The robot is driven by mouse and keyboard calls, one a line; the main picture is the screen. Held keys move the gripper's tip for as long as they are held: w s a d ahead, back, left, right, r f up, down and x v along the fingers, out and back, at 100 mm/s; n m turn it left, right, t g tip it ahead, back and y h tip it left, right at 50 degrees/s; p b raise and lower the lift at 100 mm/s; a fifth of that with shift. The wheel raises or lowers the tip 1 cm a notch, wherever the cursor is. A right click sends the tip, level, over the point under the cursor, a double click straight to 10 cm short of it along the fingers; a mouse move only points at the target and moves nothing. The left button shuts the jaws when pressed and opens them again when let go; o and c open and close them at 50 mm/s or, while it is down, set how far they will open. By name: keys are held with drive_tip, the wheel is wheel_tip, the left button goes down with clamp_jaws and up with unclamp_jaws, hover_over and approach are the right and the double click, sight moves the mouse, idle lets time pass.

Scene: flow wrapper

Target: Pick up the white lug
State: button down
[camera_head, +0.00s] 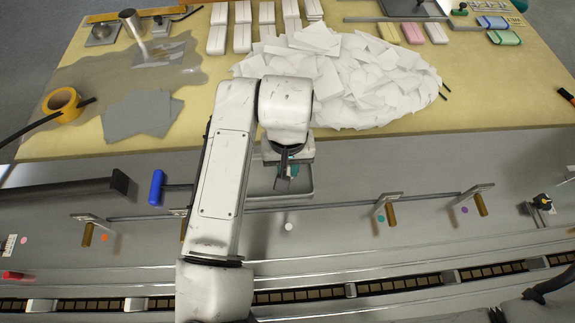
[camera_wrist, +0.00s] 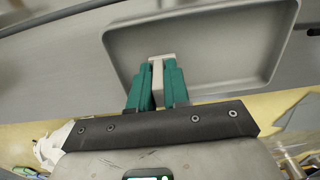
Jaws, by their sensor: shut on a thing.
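My gripper (camera_wrist: 158,85) has green fingers and is shut on a small pale piece, the white lug (camera_wrist: 157,68), whose flat top sticks out past the fingertips. In the head view my gripper (camera_head: 286,172) points down over a shallow grey tray (camera_head: 305,188), and the lug itself is hidden or too small to make out there. The tray (camera_wrist: 281,55) lies beyond the fingertips in the wrist view. I cannot tell whether the lug touches the tray.
A large heap of white packets (camera_head: 350,80) lies on the yellow table (camera_head: 480,90) behind my gripper. A blue handle (camera_head: 156,187) stands left of my arm. Brown-handled levers (camera_head: 391,213) sit along the grey machine front, above a conveyor chain (camera_head: 400,285).

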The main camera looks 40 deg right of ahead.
drive_tip(key=shift+r, duration=0.5)
drive_tip(key=s+a+r+b, duration=0.1)
drive_tip(key=s+a+r, duration=0.2)
drive_tip(key=s+r, duration=0.8)
drive_tip(key=s, duration=0.2)
drive_tip(key=shift+s+r, duration=0.2)
drive_tip(key=shift+s, duration=0.1)
drive_tip(key=shift+a, duration=0.1)
